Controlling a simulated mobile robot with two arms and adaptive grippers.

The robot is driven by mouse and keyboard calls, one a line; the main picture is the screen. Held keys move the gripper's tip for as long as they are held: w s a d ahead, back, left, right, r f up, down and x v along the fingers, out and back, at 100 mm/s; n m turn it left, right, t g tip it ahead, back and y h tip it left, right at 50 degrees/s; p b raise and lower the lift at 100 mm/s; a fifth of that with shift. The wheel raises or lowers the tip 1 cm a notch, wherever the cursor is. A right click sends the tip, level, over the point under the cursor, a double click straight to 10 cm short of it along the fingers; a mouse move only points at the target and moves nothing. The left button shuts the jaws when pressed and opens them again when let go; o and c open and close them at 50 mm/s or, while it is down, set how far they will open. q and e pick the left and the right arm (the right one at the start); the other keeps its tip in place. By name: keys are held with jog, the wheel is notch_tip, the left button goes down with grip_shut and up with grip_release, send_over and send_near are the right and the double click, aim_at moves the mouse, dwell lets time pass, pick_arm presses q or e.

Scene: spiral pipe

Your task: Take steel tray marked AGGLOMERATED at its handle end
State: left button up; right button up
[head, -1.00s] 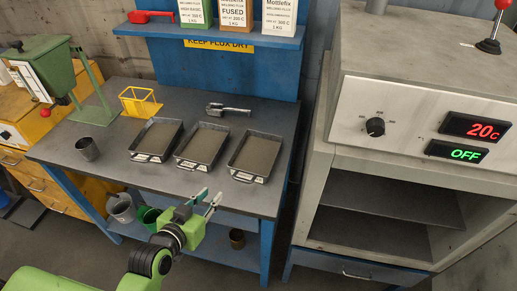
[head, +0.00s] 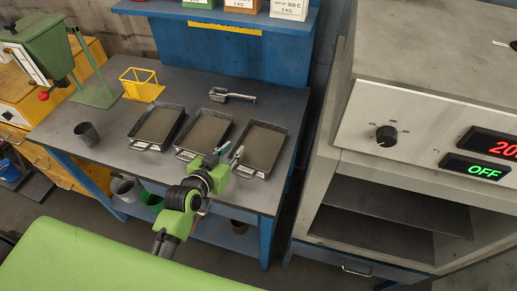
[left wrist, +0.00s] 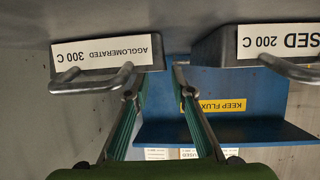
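Three steel trays with grey contents sit in a row on the dark bench. The left wrist view is upside down and shows the label AGGLOMERATED 300 C on the front of one tray (left wrist: 107,55), with a bar handle (left wrist: 95,85) below it. By position this looks like the right-hand tray (head: 286,147) in the head view. My left gripper (head: 230,151) is open and empty at the front of the bench, between the middle and right trays; its fingers (left wrist: 157,84) show beside the handle, not around it. My right gripper is not in view.
The middle tray (head: 227,134) is close on the left; its label ends in SED 200 C. The left tray (head: 178,125), a metal cup (head: 87,134), a yellow holder (head: 141,84) and a scoop (head: 232,96) share the bench. An oven (head: 340,165) stands to the right.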

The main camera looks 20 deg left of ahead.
aim_at(257, 151)
pick_arm(q)
jog(key=shift+w+a+p, duration=0.1)
jog(key=shift+w+p, duration=0.25)
jog(key=shift+w, duration=0.35)
jog(key=x, duration=0.3)
jog(key=shift+w+a+p, duration=0.15)
jog(key=shift+p, duration=0.2)
jog(key=shift+w+f, duration=0.15)
jog(key=shift+w, duration=0.15)
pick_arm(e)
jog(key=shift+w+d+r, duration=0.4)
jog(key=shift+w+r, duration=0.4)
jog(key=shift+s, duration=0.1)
pick_arm(q)
grip_shut()
